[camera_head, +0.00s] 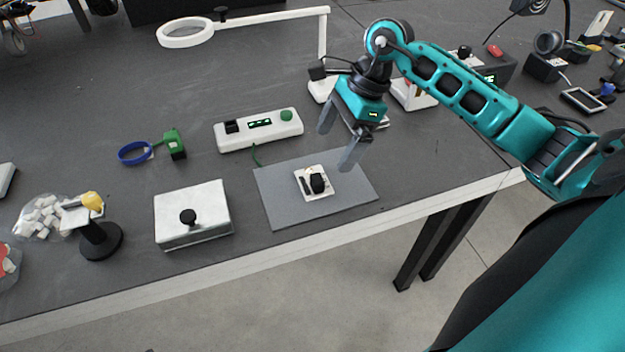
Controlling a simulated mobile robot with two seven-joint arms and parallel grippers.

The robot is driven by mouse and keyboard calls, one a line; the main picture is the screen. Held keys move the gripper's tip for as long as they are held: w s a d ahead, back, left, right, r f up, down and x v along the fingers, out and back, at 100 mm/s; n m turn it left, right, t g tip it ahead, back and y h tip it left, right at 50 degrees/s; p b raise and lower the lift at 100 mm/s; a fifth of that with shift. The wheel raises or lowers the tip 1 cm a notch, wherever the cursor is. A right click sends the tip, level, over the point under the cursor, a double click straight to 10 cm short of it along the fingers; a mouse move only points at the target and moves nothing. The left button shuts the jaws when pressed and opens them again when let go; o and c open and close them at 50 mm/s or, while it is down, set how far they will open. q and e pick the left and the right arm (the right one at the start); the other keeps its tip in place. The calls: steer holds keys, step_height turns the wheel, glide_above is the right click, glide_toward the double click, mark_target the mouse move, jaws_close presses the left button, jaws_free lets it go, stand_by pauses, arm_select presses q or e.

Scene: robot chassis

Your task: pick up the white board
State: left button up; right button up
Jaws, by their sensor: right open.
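A small white board (325,194) lies flat on a grey mat (278,207) near the table's front edge. It carries a dark round part and a smaller dark strip. My right gripper (336,148) is open and empty above the back right part of the mat. Its fingers point down, apart from the board, which is a little nearer the front edge. My left gripper is not in view.
A white box with a black knob (208,207) stands left of the mat. A long white device (285,131) lies behind it. A white lamp (190,38), a green-and-blue item (173,145) and a black stand (102,240) are around. The table's front edge (290,244) is close.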

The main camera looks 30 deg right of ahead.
mark_target(308, 183)
steer(key=x, duration=0.3)
steer(key=shift+a+f, duration=0.15)
steer(key=a+f, duration=0.1)
steer(key=f, duration=0.1)
steer(key=w+a+f, duration=0.1)
steer(key=f, duration=0.1)
steer(key=shift+a, duration=0.35)
steer(key=shift+a+f, duration=0.1)
steer(key=shift+f, duration=0.15)
steer(key=c, duration=1)
steer(key=shift+o, duration=0.2)
steer(key=shift+r, duration=0.1)
